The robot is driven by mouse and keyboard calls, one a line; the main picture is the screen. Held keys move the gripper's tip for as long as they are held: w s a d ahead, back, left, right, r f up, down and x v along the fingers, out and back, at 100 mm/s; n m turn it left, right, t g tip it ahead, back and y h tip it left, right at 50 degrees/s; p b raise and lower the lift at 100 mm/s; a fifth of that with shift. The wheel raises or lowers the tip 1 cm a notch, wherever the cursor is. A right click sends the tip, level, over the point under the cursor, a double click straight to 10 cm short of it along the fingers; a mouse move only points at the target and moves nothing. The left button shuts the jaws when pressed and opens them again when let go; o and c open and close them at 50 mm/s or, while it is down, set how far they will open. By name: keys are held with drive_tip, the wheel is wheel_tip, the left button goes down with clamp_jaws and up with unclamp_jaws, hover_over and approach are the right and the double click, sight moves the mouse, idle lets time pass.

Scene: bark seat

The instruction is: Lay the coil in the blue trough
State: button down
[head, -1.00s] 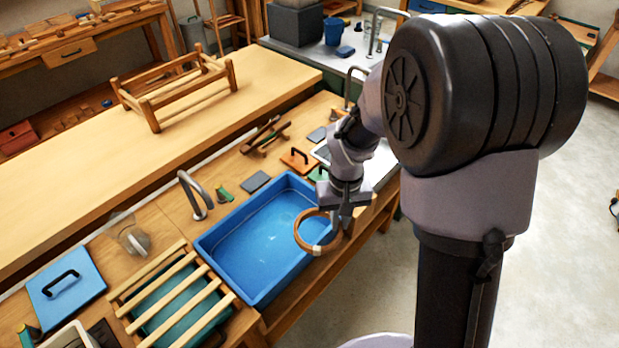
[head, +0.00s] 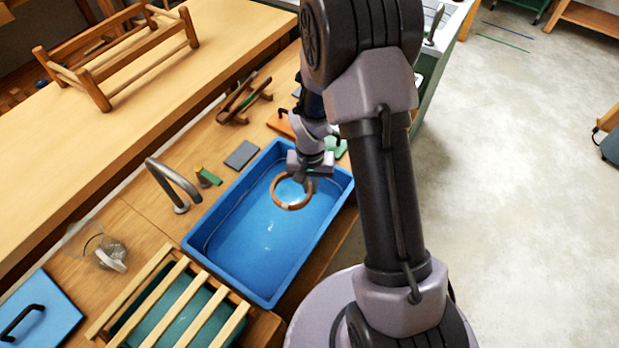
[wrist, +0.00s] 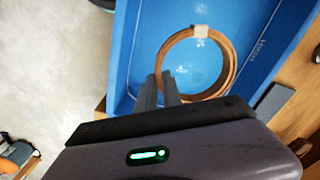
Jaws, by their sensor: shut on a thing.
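The coil is a brown ring of bark (head: 276,192) with a pale binding; it also shows in the wrist view (wrist: 232,62). My gripper (head: 308,184) is shut on the coil's edge and holds it over the far right part of the blue trough (head: 222,276). In the wrist view both fingers (wrist: 163,85) meet at the coil's near left side. The trough also fills much of the wrist view (wrist: 150,35). It looks to hold clear water. I cannot tell whether the coil touches the water.
A slatted rack over a green tub (head: 160,318) stands at the trough's near left. A curved tap (head: 172,180) rises beside its left edge. A grey slab (head: 241,155), a green block (head: 208,177) and a wooden clamp-like stand (head: 244,100) lie beyond. A blue lidded board (head: 40,318) is far left.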

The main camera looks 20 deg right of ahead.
wheel_tip(320, 180, down, 10)
drive_tip(key=b, duration=0.7)
drive_tip(key=shift+b, duration=0.3)
drive_tip(key=shift+w, duration=0.1)
drive_tip(key=c, duration=1.4)
unclamp_jaws()
drive_tip(key=shift+o, duration=0.2)
drive_tip(key=shift+o, duration=1.3)
wheel_tip(320, 180, up, 14)
drive_tip(key=p, duration=1)
drive_tip(key=shift+r+p, duration=0.25)
drive_tip(key=shift+p, duration=0.1)
